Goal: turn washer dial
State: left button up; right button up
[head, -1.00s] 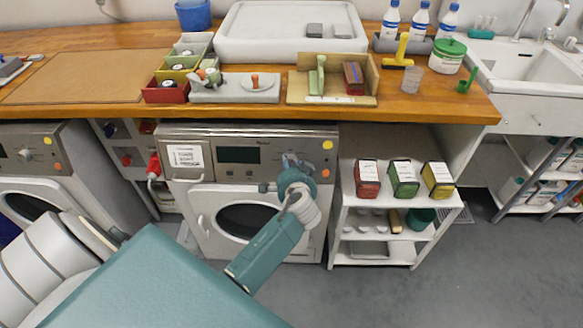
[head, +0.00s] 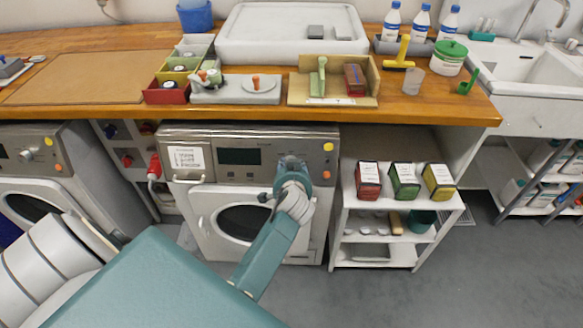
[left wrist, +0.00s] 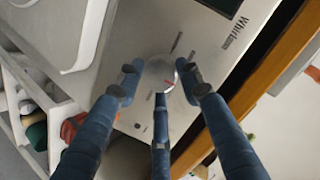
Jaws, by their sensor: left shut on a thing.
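The washer (head: 200,215) stands under the counter, with a grey control panel, a dark display (head: 239,157) and a round door. My left gripper (head: 291,165) is at the right half of the panel and hides the dial in the head view. The fingers are closed around the dial. Printed marks show on the panel around it. My right gripper is in neither view.
A white shelf unit (head: 345,225) with red, green and yellow boxes stands close to the right of the washer. The wooden counter (head: 240,112) overhangs the panel. A second washer (head: 30,165) stands at the left. Floor is clear at the lower right.

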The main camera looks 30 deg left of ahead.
pick_arm(q)
jog(key=shift+s+a+f, duration=0.25)
jog(key=shift+f, duration=0.05)
jog(key=o, duration=1.1)
jog(key=shift+r, duration=0.1)
jog(key=v, duration=0.7)
jog(key=shift+s+d+r, duration=0.1)
jog(key=shift+r, duration=0.05)
